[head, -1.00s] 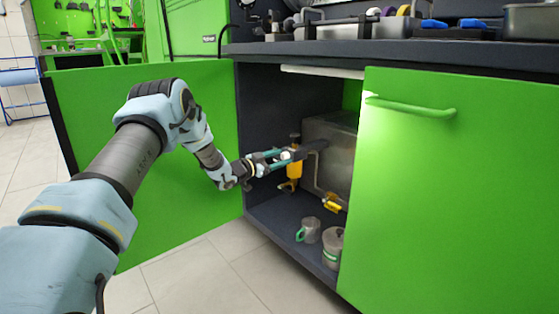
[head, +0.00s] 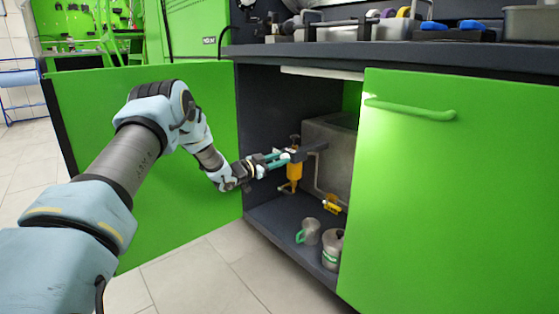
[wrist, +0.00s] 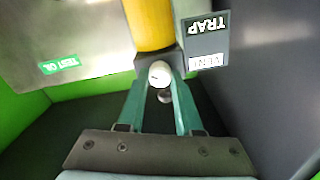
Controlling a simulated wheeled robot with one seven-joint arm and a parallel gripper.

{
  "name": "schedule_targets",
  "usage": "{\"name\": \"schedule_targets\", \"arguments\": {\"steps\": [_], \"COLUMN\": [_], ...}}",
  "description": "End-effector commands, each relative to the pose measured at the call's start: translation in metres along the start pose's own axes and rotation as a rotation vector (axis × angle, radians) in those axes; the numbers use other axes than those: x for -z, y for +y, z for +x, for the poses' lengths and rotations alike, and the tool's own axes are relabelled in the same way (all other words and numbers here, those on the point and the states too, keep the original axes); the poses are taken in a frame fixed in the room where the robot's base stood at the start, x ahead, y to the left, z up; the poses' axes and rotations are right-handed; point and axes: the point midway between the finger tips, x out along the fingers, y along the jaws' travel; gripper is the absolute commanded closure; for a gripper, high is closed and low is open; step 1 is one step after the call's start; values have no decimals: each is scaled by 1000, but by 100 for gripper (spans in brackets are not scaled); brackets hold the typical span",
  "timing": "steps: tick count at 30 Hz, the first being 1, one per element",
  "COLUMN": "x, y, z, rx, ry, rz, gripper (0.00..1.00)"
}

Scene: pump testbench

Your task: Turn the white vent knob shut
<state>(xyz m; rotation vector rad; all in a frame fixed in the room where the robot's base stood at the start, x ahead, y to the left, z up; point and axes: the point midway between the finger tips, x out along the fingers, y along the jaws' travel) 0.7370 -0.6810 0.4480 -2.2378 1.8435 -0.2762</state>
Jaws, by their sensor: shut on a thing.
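The white vent knob (wrist: 159,73) sits at the end of a yellow cylinder (wrist: 150,25), beside a grey plate (wrist: 205,42) lettered TRAP and VENT. My gripper (wrist: 160,76) has its teal fingers on both sides of the knob and is shut on it. A small round metal part (wrist: 165,97) shows between the fingers. In the head view my gripper (head: 288,155) reaches into the open cabinet at the yellow cylinder (head: 294,172). The knob is mostly hidden there by the fingertips, and its turn angle is not readable.
A grey metal tank (head: 332,160) stands right of the cylinder; a TEST OIL label (wrist: 59,65) is on it. A yellow valve (head: 331,204), a mug (head: 308,232) and a metal pot (head: 333,248) are lower in the cabinet. Green doors (head: 450,200) flank the opening.

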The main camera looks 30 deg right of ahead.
Motion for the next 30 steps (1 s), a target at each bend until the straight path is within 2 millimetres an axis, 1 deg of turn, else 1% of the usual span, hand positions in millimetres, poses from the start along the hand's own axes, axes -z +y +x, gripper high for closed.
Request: {"name": "schedule_targets", "arguments": {"steps": [5, 11, 17, 30], "x": [1, 2, 2, 1], "y": [0, -1, -1, -1], "z": [0, -1, -1, -1], "rx": [-1, 0, -1, 0], "ry": [0, -1, -1, -2], "rz": [-25, -119, -280, -698], "gripper": [100, 100, 100, 100]}}
